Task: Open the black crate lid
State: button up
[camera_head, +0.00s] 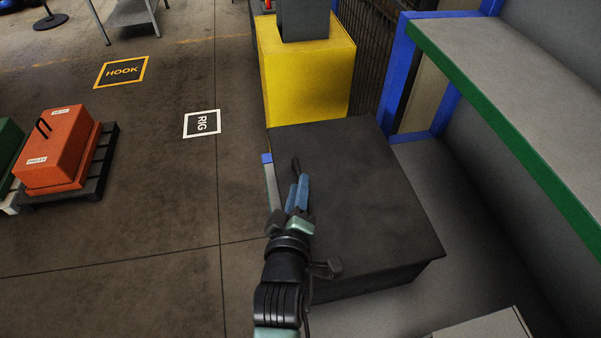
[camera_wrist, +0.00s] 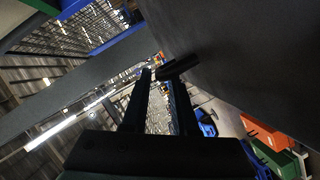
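The black crate (camera_head: 370,195) stands right of centre in the head view, with its flat dark lid down on top. A small dark handle-like piece (camera_head: 296,165) shows near the lid's left edge. My gripper (camera_head: 299,187) is over that left edge, close to the piece. In the wrist view my gripper (camera_wrist: 158,74) has its two fingers apart, with a gap visible between them. A dark bar (camera_wrist: 181,67) is at the right fingertip, beside the large dark lid surface (camera_wrist: 235,50). I cannot tell whether the finger touches the bar.
A yellow block (camera_head: 305,75) stands behind the crate. A green-edged shelf (camera_head: 500,125) with blue posts is at the right. An orange weight (camera_head: 60,150) sits on a dark pallet at the left. The floor between the weight and the crate is clear.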

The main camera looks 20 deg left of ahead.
jog(key=shift+x, duration=1.65)
grip_shut()
